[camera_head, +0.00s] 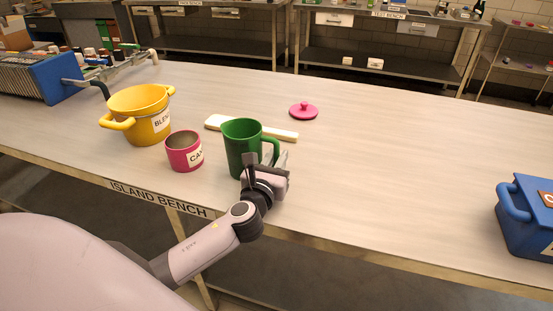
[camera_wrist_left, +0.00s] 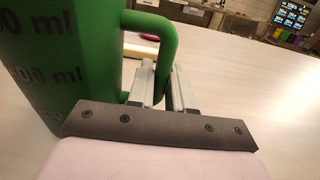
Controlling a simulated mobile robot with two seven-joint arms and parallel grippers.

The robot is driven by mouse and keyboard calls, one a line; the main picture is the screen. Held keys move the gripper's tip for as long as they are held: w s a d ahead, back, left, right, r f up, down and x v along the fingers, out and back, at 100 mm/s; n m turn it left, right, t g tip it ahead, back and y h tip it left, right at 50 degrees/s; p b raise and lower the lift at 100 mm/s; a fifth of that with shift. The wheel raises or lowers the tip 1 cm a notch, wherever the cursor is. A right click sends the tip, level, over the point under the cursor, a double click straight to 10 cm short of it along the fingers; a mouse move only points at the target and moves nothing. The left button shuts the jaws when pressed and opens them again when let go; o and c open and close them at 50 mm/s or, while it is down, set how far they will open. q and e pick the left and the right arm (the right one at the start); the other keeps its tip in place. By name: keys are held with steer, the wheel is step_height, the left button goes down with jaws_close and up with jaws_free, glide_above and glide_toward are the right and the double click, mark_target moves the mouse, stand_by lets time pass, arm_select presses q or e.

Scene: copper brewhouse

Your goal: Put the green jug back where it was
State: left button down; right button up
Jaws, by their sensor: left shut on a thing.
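The green jug (camera_head: 240,150) is upright at the near side of the island bench (camera_head: 370,165), just right of a pink cup. In the left wrist view, the green jug (camera_wrist_left: 70,65) fills the left side, with dark volume marks on its wall and its handle towards the right. My left gripper (camera_head: 276,162) is at the jug's handle. In the left wrist view, its fingers (camera_wrist_left: 162,85) are shut on the lower part of the handle. I cannot tell whether the jug's base touches the bench. My right gripper is not in view.
A pink cup (camera_head: 184,152) and a yellow pot (camera_head: 140,112) stand left of the jug. A white board (camera_head: 284,134) lies behind it, with a pink lid (camera_head: 304,111) farther back. A blue crate (camera_head: 528,222) stands at right. The bench between is clear.

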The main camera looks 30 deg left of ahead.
arm_select(q)
steer(key=c, duration=1)
jaws_free()
steer(key=v, duration=1.2)
steer(key=shift+r, duration=0.1)
